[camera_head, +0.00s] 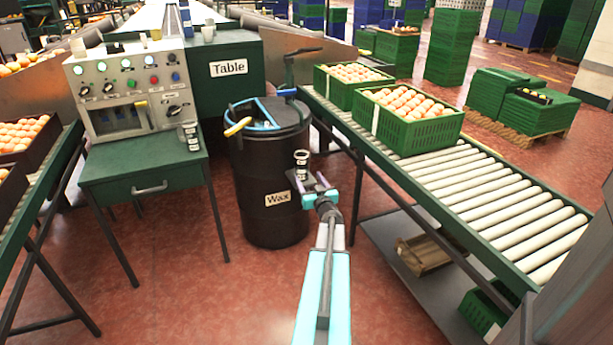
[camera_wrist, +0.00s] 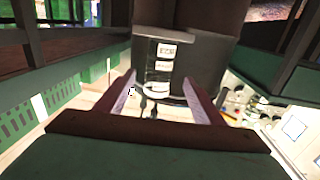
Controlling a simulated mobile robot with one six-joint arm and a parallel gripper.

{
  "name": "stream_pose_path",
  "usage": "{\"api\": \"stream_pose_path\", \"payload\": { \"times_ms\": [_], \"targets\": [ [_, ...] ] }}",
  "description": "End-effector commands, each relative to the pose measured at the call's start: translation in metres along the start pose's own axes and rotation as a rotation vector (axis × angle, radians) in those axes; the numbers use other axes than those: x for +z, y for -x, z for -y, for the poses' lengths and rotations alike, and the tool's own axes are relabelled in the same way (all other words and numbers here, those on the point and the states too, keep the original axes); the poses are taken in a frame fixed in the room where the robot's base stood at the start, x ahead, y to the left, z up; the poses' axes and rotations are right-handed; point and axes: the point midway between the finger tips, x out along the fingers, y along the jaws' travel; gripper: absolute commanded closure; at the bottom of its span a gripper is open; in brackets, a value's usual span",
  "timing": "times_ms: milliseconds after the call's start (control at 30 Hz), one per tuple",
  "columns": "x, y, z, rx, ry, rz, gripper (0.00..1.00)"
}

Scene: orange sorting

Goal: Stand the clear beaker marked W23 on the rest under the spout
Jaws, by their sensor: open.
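A small clear beaker (camera_head: 301,160) with dark label bands stands upright at the front of the black wax drum (camera_head: 262,205), on a small dark ledge (camera_head: 297,182) that looks like the rest. Its marking is too small to read. My gripper (camera_head: 314,184) is just below and right of it in the head view. In the wrist view the beaker (camera_wrist: 163,65) shows between the two fingertips of my gripper (camera_wrist: 160,84), which is open. I cannot tell whether either finger touches it. I cannot make out the spout clearly.
A similar banded vessel (camera_head: 191,136) stands on the green table (camera_head: 165,163) beside the control panel (camera_head: 130,85). A roller conveyor (camera_head: 480,185) with green crates (camera_head: 425,132) of oranges runs along the right.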

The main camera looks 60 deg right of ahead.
Motion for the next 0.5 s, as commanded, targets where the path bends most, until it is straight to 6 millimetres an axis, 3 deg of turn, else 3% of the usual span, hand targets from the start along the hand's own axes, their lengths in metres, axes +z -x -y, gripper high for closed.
{"api": "stream_pose_path", "payload": {
  "times_ms": [200,500],
  "targets": [
    [-0.001,0.015,0.001,-0.001,0.0,0.0,0.38],
    [0.0,0.017,0.0,-0.001,0.0,0.0,0.38]
  ]
}}
